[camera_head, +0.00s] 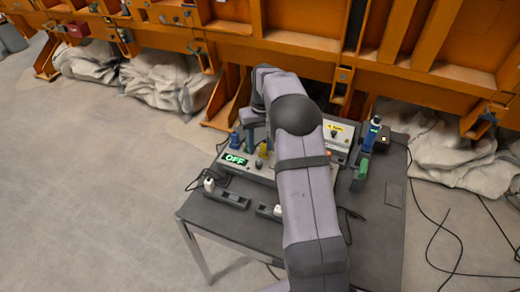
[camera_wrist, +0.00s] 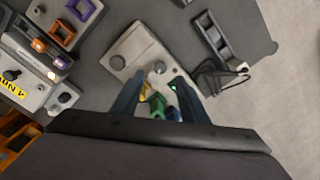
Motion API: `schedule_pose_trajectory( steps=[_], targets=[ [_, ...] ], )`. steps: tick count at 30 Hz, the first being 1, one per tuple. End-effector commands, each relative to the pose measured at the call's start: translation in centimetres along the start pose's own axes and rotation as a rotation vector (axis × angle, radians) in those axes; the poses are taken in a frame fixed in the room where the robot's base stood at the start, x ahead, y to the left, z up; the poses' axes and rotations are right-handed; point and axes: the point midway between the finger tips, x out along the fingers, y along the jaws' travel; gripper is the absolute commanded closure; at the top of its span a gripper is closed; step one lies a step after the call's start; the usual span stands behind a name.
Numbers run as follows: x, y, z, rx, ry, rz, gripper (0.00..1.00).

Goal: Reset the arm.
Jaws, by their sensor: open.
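My arm reaches from the lower right of the head view over a dark table (camera_head: 375,215). My gripper (camera_head: 256,146) is at the table's far side, above a light grey control box (camera_head: 240,170) with a green "OFF" display (camera_head: 235,159). In the wrist view my gripper (camera_wrist: 156,100) is open, its two dark fingers apart. Yellow, green and blue parts (camera_wrist: 158,106) show between the fingers, on or over the grey box (camera_wrist: 128,45). I cannot tell whether the fingers touch them. No held thing shows. The arm hides part of the table.
A panel (camera_head: 338,131) with a yellow label stands behind my arm. A blue-topped tool (camera_head: 372,133) stands at the table's right. A black socket strip (camera_head: 228,198) with a white plug (camera_head: 209,184) lies front left. Orange steel framework (camera_head: 285,38) rises behind; cables lie on the floor.

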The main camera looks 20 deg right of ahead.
Motion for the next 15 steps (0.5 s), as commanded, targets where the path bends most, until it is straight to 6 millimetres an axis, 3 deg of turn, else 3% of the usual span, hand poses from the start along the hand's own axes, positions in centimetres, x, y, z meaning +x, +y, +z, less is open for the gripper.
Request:
schedule_pose_trajectory(
  steps=[15],
  targets=[
    [-0.4, -0.49, 0.56, -0.003, -0.001, 0.001, 0.6]
  ],
)
